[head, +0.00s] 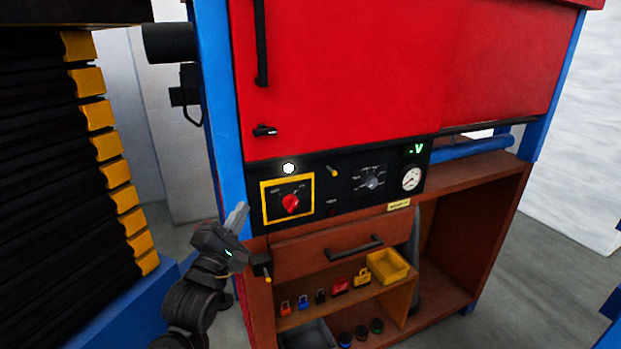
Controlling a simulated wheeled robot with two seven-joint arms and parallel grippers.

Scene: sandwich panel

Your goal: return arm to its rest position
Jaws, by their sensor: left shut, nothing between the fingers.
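My left gripper (238,217) is shut and empty. It is raised at the left front corner of the red and blue cabinet, just left of the control panel (335,207). The panel carries a red rotary switch (290,203) in a yellow frame, a white lamp, a second dark knob (372,182), a round gauge (411,178) and a green display (415,150). The gripper's fingertips point up beside the blue post; I cannot tell whether they touch it. My right gripper is not in view.
Below the panel are a drawer (330,249) with a dark handle and an open shelf with several padlocks and a yellow bin (387,267). A black ribbed stack with yellow edges (118,174) stands at the left. Grey floor (500,262) is clear at the right.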

